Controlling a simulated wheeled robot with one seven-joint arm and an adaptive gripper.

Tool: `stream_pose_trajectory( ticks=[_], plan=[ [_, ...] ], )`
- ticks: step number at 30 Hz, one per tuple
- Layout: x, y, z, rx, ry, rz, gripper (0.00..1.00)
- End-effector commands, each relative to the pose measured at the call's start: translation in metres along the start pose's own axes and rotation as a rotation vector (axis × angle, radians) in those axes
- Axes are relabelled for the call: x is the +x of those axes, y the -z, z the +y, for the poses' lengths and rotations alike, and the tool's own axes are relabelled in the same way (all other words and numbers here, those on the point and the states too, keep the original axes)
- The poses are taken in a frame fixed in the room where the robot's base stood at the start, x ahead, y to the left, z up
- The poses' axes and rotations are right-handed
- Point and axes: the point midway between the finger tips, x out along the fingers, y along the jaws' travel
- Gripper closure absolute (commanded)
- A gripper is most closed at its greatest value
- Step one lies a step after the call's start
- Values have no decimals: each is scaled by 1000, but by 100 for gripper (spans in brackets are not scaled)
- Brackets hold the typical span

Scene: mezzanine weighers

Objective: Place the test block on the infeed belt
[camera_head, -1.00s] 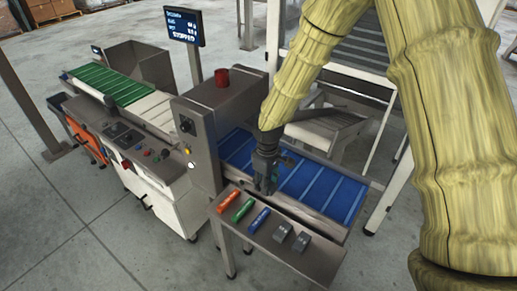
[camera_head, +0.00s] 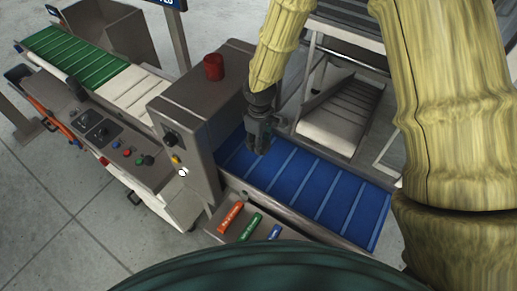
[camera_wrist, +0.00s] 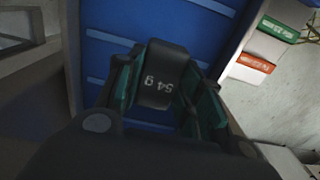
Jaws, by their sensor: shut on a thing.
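My gripper (camera_head: 259,148) is over the blue infeed belt (camera_head: 335,196), beside the grey machine housing. In the wrist view, my gripper (camera_wrist: 168,95) is shut on a dark test block (camera_wrist: 162,72) marked "54 g", held between its green-padded fingers. The ribbed blue belt (camera_wrist: 112,18) lies behind the block in that view. I cannot tell whether the block touches the belt. In the head view the block is not distinguishable from the dark fingers.
An orange stick (camera_head: 230,216), a green stick (camera_head: 250,227) and a blue stick (camera_head: 275,232) lie on the shelf along the belt's near side. The grey housing (camera_head: 205,90) with a red beacon (camera_head: 213,67) stands left of my gripper. The belt's right part is clear.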

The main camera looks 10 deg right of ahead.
Motion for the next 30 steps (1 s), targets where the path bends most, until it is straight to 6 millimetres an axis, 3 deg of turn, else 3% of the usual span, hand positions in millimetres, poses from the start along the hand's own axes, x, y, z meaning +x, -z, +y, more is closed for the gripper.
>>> stream_pose_trajectory(
  ticks=[9,30],
  plan=[
    [42,14,13,0,13,-14,87],
    [93,19,19,1,21,-22,87]
  ],
)
